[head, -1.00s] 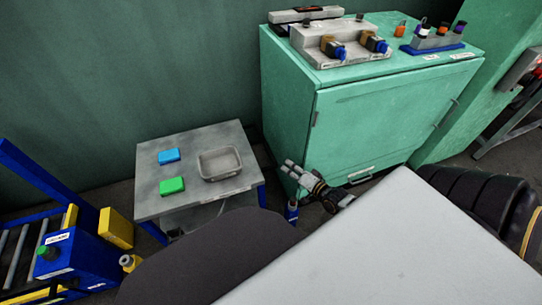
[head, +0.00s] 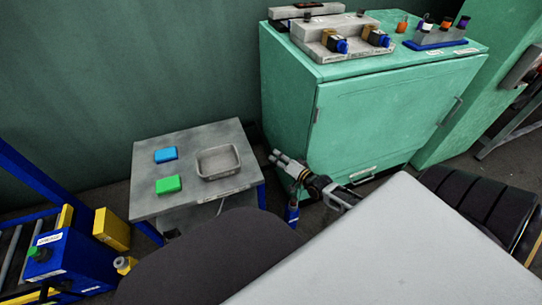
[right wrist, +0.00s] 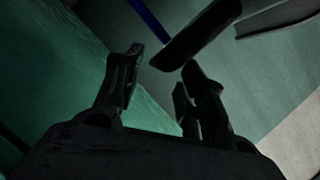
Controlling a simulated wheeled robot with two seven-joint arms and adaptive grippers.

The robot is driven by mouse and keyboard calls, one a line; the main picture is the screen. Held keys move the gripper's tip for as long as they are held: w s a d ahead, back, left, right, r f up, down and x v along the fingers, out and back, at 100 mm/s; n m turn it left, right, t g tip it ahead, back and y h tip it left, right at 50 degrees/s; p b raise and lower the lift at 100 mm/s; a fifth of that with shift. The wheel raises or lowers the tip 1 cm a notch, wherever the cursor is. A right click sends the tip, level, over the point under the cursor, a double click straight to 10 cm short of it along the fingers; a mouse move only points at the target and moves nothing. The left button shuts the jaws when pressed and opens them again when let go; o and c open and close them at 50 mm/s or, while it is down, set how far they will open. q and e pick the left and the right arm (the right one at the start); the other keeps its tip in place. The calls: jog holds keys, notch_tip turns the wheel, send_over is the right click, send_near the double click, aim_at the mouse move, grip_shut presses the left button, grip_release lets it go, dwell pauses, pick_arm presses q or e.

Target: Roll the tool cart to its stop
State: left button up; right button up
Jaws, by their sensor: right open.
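The tool cart appears to be the low grey-topped cart (head: 205,137) with blue legs in the head view, left of the green cabinet. A blue box, a green box and a grey tray rest on its top. My right gripper (head: 274,158) is open and empty, just right of the cart's top edge and in front of the cabinet. In the right wrist view, a dark bar (right wrist: 195,38) lies ahead of the open fingers (right wrist: 162,80), near the right one; contact cannot be told. My left gripper is not in view.
The green cabinet (head: 390,115) stands close behind my right gripper, with fixtures on top. A short blue post (head: 292,212) stands below the gripper. Blue and yellow equipment (head: 75,258) is at the lower left. The green wall (head: 120,70) runs behind the cart.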

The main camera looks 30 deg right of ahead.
aim_at(271, 152)
jog(key=shift+b+x, duration=0.9)
jog(key=shift+x, duration=1.15)
jog(key=shift+w+f+b, duration=0.2)
jog(key=shift+w+b, duration=0.1)
jog(key=shift+w, duration=0.4)
jog(key=c, duration=0.8)
grip_shut()
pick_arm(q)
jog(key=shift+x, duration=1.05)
pick_arm(e)
jog(key=shift+a, duration=0.1)
